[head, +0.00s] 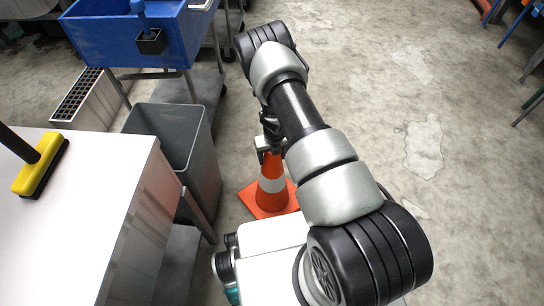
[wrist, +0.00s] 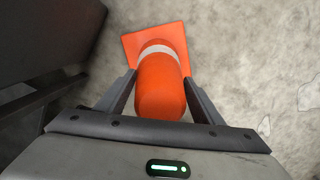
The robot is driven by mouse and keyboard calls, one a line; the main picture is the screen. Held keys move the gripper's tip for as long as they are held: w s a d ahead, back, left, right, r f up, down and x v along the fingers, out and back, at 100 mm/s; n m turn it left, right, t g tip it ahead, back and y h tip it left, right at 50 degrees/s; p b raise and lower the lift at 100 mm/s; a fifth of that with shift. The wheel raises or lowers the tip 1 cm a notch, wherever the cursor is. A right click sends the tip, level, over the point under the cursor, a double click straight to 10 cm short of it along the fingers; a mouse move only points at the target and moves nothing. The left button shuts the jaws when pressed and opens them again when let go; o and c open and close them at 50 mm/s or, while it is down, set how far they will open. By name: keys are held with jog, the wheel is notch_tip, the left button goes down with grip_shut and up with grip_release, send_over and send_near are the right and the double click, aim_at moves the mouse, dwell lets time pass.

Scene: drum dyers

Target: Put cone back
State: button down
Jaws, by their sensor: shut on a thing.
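An orange traffic cone with a white band and a square orange base shows in the head view (head: 272,186), just beyond my arm. In the wrist view the cone (wrist: 160,85) lies between the two fingers of my gripper (wrist: 162,90), its rounded top nearest the camera. My gripper is shut on the upper part of the cone; in the head view it (head: 268,148) is partly hidden by my arm. The base appears at or close to the floor; I cannot tell if it touches.
A grey bin (head: 185,145) stands left of the cone, beside a white table (head: 85,215) with a yellow brush (head: 40,170). A blue cart (head: 130,40) stands behind. The concrete floor (head: 440,200) to the right is clear.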

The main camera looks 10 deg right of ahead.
jog(key=c, duration=0.5)
grip_release()
